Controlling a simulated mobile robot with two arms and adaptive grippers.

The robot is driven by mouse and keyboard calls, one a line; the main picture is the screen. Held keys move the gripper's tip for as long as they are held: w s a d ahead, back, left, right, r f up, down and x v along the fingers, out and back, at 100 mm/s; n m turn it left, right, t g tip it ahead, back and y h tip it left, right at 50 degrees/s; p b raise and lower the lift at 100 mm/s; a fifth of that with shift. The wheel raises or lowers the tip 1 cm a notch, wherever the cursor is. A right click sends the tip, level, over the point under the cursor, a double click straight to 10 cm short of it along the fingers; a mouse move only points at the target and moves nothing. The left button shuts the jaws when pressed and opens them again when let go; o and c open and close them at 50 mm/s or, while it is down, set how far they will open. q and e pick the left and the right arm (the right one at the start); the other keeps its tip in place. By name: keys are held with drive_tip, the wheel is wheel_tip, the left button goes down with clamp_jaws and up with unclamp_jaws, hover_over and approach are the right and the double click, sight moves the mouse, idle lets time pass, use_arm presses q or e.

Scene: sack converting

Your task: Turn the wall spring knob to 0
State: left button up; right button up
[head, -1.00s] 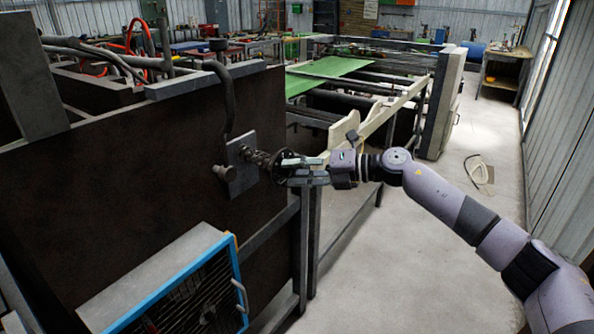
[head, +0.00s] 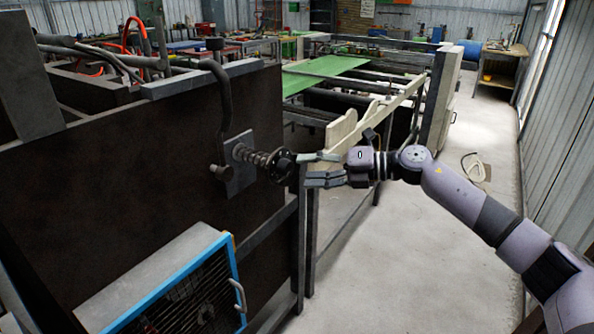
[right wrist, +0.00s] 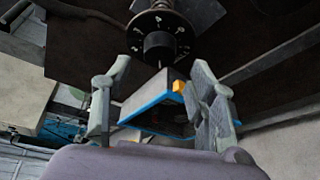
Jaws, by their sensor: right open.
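The wall spring knob (head: 282,166) is a dark round disc at the end of a coil spring on a grey plate (head: 240,178), fixed to the dark machine wall. In the right wrist view the knob (right wrist: 159,45) shows a black hub and a ring of pale marks; I cannot read them. My right gripper (head: 303,169) is open and empty, its fingertips just right of the knob and apart from it. In the right wrist view the open fingers (right wrist: 152,88) stand below the knob, on either side of it. My left gripper is not in view.
A blue-framed box with a grille (head: 190,290) stands below the knob. A bent dark pipe (head: 226,95) rises beside the plate. A grey rail frame (head: 305,235) stands right of the wall. The floor (head: 420,260) to the right is mostly clear.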

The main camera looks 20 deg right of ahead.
drive_tip(key=v, duration=0.7)
drive_tip(key=shift+s+d, duration=0.25)
